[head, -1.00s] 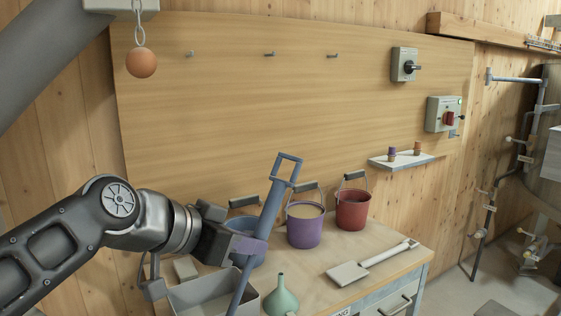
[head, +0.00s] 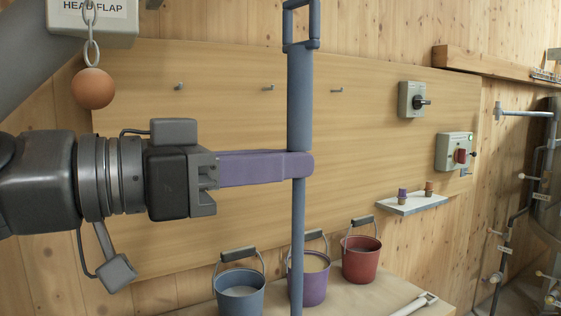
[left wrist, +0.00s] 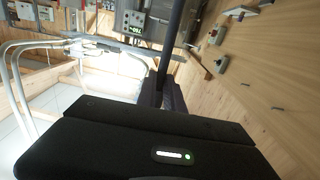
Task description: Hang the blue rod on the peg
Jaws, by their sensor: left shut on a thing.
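The blue rod (head: 300,105) stands upright in the head view, with a rectangular loop at its top and a thinner shaft below. My left gripper (head: 298,166) is shut on it, its purple fingers around the lower end of the thick part. The rod's bottom runs down in front of the purple bucket. Three small pegs sit on the wooden board: a left peg (head: 179,87), a middle peg (head: 268,88) and a right peg (head: 337,90). The loop is higher in the picture than the pegs and apart from them. In the left wrist view the rod (left wrist: 170,45) shows as a dark bar.
A blue bucket (head: 239,291), a purple bucket (head: 316,285) and a red bucket (head: 360,260) stand on the bench. Switch boxes (head: 411,99) and a small shelf (head: 412,204) are at right. An orange ball (head: 93,88) hangs on a chain at upper left.

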